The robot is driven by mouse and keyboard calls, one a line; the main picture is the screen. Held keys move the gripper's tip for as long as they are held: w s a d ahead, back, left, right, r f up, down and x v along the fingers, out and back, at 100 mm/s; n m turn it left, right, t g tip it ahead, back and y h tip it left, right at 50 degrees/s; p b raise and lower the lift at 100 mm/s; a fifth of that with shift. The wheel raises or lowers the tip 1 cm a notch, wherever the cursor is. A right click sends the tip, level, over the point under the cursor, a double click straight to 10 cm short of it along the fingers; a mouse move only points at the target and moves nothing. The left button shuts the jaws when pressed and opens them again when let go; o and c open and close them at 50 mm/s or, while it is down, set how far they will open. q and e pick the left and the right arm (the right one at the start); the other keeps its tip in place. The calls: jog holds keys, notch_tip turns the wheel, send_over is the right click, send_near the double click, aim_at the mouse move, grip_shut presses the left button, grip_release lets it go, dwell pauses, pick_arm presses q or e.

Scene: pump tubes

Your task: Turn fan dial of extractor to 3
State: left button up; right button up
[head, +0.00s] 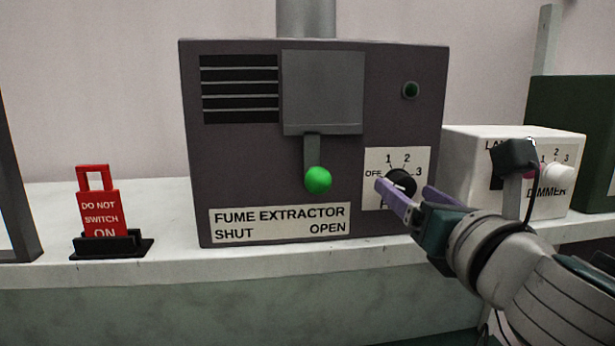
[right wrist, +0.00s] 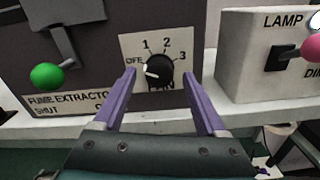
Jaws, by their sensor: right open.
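The fume extractor (head: 240,160) is a dark grey box on the shelf. Its fan dial (head: 401,178) is a black round knob on a white plate marked OFF, 1, 2 and 3. In the right wrist view the dial (right wrist: 160,68) shows a white mark on its left side, toward OFF. My right gripper (head: 404,189) is open in front of the dial, its purple fingers to the left and right of it. In the right wrist view the right gripper (right wrist: 160,76) shows nothing held. Contact with the dial cannot be told. My left gripper is not in view.
A green-knobbed lever (head: 318,180) hangs on the extractor's front, left of the dial. A white lamp dimmer box (head: 470,148) stands close on the right. A red tag (head: 98,205) reading DO NOT SWITCH ON stands in a black holder on the left, with bare shelf around it.

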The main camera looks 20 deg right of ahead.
jog(key=shift+w+d, duration=0.1)
jog(key=shift+w, duration=0.55)
grip_shut()
